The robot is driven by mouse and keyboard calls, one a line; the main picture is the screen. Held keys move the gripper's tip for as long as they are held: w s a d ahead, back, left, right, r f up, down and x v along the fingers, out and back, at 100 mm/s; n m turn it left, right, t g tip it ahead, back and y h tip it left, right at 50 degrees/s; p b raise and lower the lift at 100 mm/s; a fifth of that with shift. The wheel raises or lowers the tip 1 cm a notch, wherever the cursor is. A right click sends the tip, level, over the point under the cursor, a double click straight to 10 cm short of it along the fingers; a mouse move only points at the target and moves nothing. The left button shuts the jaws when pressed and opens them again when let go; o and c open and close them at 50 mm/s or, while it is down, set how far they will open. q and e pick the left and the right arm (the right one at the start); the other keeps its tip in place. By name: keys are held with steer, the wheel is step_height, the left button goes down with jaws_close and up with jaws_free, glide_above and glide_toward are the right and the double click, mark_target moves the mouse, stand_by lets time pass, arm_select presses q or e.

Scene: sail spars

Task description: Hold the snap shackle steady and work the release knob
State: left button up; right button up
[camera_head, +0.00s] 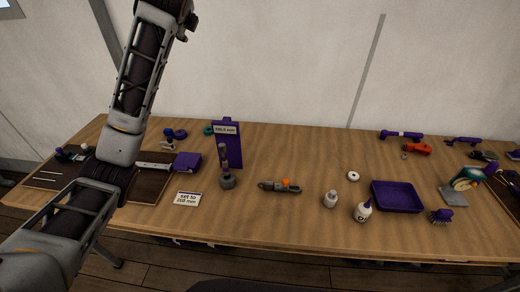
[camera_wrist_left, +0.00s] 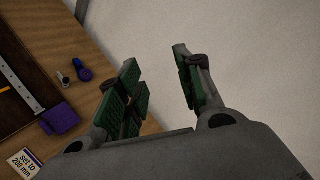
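The snap shackle (camera_head: 268,186) lies on the bare wooden table in the head view, near the middle. It is a grey metal piece with an orange release knob (camera_head: 286,182) near its right end. Nothing touches it. My left arm rises on the left of the head view and leaves through the top edge, so its gripper is out of that view. In the left wrist view my left gripper (camera_wrist_left: 155,58) is open and empty, its green-padded fingers apart above the table's edge. My right gripper shows in neither view.
A purple stand (camera_head: 228,142) and a grey upright tool (camera_head: 225,172) stand left of the shackle. A "set to 208 mm" card (camera_head: 187,199) lies left. The table directly around the shackle is clear.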

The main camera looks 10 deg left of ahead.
arm_select(q)
steer(key=d+f+m+h, duration=0.2)
steer(key=d+f, duration=0.3)
steer(key=d, duration=0.2)
steer(key=n+g+h, duration=0.5)
steer(key=g+h, duration=0.2)
steer(key=g, duration=0.5)
glide_toward(267, 183)
steer(key=shift+w+d+f, duration=0.15)
steer(key=shift+d+f, duration=0.05)
steer(key=shift+f, duration=0.25)
steer(key=shift+w+d+f, duration=0.15)
steer(key=shift+d+f, duration=0.1)
steer(key=shift+f, duration=0.2)
steer(key=shift+f, duration=0.1)
steer(key=shift+x, duration=3.8)
steer(key=shift+s, duration=0.15)
jaws_close()
steer(key=shift+f, duration=0.1)
